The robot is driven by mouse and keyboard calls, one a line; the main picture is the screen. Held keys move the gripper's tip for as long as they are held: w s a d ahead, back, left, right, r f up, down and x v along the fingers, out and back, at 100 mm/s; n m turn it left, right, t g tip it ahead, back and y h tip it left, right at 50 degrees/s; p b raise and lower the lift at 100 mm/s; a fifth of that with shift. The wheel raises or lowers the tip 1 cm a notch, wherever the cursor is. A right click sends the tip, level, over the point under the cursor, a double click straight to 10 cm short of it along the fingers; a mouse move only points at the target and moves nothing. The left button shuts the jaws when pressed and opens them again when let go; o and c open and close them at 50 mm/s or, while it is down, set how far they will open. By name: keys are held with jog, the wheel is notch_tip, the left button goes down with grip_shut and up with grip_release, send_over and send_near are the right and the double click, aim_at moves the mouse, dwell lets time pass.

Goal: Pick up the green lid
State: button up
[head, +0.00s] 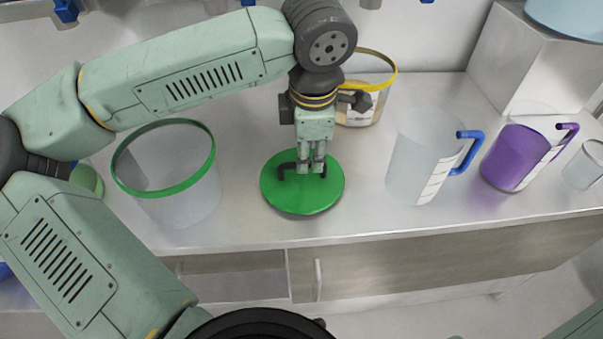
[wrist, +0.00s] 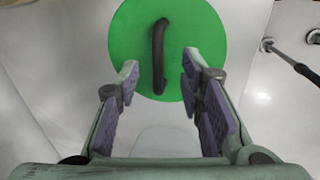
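The green lid (head: 325,196) is a flat disc with a dark bar handle (head: 284,172), lying on the steel bench. It also fills the upper middle of the wrist view (wrist: 205,30), where its handle (wrist: 159,50) runs lengthwise. My gripper (head: 311,172) points down over the lid, with its fingers at the handle. In the wrist view my gripper (wrist: 159,74) is open, with a fingertip on each side of the handle and a visible gap on both sides. I cannot tell how far down the fingertips reach along the handle. Part of the handle is hidden by the fingers.
A clear container with a green rim (head: 165,188) stands left of the lid. A yellow-rimmed container (head: 366,86) stands behind my gripper. A clear jug with a blue handle (head: 425,160) and a purple-filled jug (head: 512,158) stand right. The bench (head: 350,222) is clear in front.

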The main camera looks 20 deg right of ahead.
aim_at(288, 191)
jog(key=f+p, duration=0.1)
jog(key=f, duration=0.1)
jog(key=w+f+p, duration=0.1)
jog(key=f, duration=0.2)
jog(key=shift+w+d+f, duration=0.15)
jog(key=shift+d+f, duration=0.05)
jog(key=shift+f, duration=0.05)
jog(key=shift+c, duration=0.2)
grip_shut()
